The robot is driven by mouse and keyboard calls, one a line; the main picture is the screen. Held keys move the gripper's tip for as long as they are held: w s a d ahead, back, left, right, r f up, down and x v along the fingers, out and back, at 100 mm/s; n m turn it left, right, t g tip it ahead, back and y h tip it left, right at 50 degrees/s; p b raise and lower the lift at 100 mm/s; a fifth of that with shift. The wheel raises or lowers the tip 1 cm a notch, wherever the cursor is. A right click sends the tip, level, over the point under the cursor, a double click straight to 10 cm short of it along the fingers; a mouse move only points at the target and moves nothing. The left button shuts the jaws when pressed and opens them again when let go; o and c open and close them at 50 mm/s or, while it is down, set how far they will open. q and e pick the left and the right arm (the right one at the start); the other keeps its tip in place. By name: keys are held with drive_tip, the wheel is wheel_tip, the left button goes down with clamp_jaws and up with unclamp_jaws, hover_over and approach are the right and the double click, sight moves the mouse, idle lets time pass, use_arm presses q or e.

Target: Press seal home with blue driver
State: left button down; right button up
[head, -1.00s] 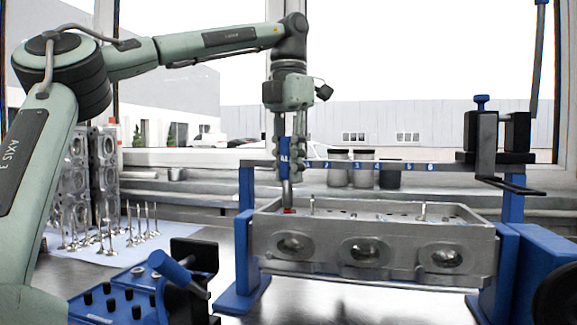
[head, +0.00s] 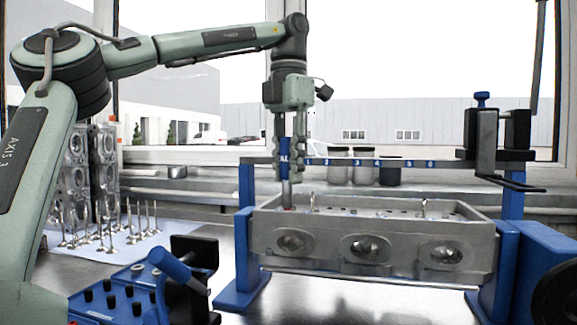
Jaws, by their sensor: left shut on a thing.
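My left gripper (head: 287,158) points straight down and is shut on the blue driver (head: 285,150). The driver is upright, and its grey metal shaft (head: 287,193) reaches down to the left end of the cylinder head (head: 330,229). The shaft's lower end is at the head's top, partly behind the front rim. The seal cannot be made out; the driver's end and the rim may hide it. My right gripper is out of view.
The head sits in a blue stand (head: 243,248) with a numbered crossbar (head: 400,163) behind it. A black clamp fixture (head: 485,140) stands at right. Several valves (head: 104,236) stand on a pale mat at left. A blue tool block (head: 118,300) is at front left.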

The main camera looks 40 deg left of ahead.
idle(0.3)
use_arm(q)
drive_tip(key=shift+r+p, duration=0.8)
drive_tip(key=shift+r, duration=2.2)
drive_tip(key=shift+r, duration=1.5)
